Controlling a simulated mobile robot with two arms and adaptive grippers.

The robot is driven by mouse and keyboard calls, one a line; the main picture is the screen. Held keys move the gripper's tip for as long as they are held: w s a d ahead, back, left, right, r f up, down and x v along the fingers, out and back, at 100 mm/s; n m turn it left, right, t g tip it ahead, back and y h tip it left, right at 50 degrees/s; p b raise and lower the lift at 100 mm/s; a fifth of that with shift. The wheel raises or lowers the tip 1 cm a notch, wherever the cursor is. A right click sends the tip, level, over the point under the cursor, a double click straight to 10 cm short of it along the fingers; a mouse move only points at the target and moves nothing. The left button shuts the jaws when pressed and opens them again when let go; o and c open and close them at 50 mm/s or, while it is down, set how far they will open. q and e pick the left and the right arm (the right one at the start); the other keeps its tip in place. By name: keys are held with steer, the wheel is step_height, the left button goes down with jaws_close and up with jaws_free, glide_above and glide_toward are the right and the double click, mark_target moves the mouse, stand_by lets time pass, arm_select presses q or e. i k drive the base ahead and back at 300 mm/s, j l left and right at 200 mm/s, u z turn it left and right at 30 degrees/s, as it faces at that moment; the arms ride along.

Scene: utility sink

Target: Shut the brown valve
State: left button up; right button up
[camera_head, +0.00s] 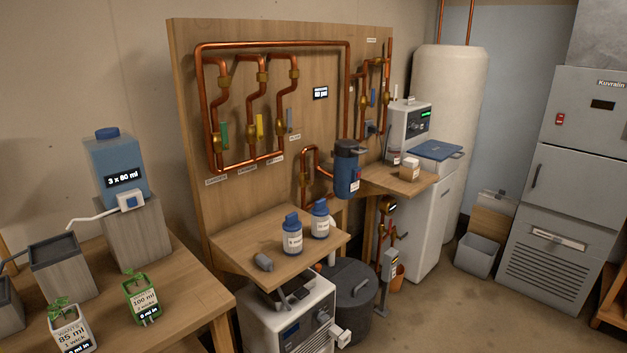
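Copper pipes (347,80) with brass valves run over a wooden panel (185,60). On the panel's left part hang a green handle (224,135), a yellow handle (259,125) and a greyish handle (290,119), each by a vertical pipe. A blue handle (373,97) is on the right pipe group. A lower pipe loop has a brass fitting (304,180) left of a dark blue filter-like canister (347,170). I cannot tell which valve is the brown one; no clearly brown handle stands out. Neither of my grippers is in view.
A plant table (185,300) is at left. Floor at the lower right is clear.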

mark_target(311, 182)
steer(key=i+l, duration=0.4)
steer(key=l, duration=0.15)
steer(key=i+l+z, duration=0.1)
steer(key=i+l, duration=0.25)
steer(key=l, duration=0.25)
steer(key=i+l, duration=0.85)
steer(key=l, duration=0.25)
steer(key=z, duration=0.05)
